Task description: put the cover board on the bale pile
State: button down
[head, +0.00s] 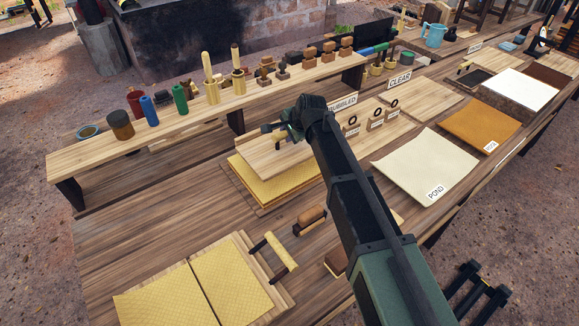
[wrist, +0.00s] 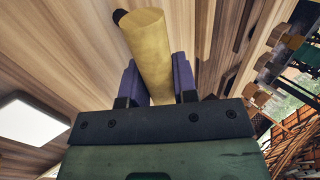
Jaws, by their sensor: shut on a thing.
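The cover board (head: 262,155) is a pale wooden board over the yellow sheets of the bale pile (head: 262,190) in the middle of the bench. It looks level and covers most of the pile; I cannot tell whether it rests on it or hangs just above. My gripper (head: 285,131) is over the board, with my arm hiding part of its right side. In the wrist view my gripper (wrist: 158,85) is shut on a pale round handle (wrist: 147,40), which lies between the two dark fingers.
A raised shelf (head: 190,120) with bottles and wooden tools runs behind the pile. Yellow sheets (head: 190,292) on a board lie at front left, with a wooden-handled tool (head: 273,256) beside them. A cream POND sheet (head: 428,165) lies to the right. Bare bench shows at left.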

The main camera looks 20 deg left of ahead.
aim_at(292, 145)
notch_tip(292, 145, down, 7)
jog(key=b, duration=0.5)
jog(key=shift+f, duration=0.15)
jog(key=shift+r, duration=0.35)
jog(key=shift+f, duration=0.25)
jog(key=c, duration=0.9)
grip_release()
jog(key=shift+r, duration=0.1)
jog(key=p+v, duration=1)
jog(key=v, duration=0.2)
jog(key=shift+r+p, duration=0.3)
jog(key=shift+f, duration=0.1)
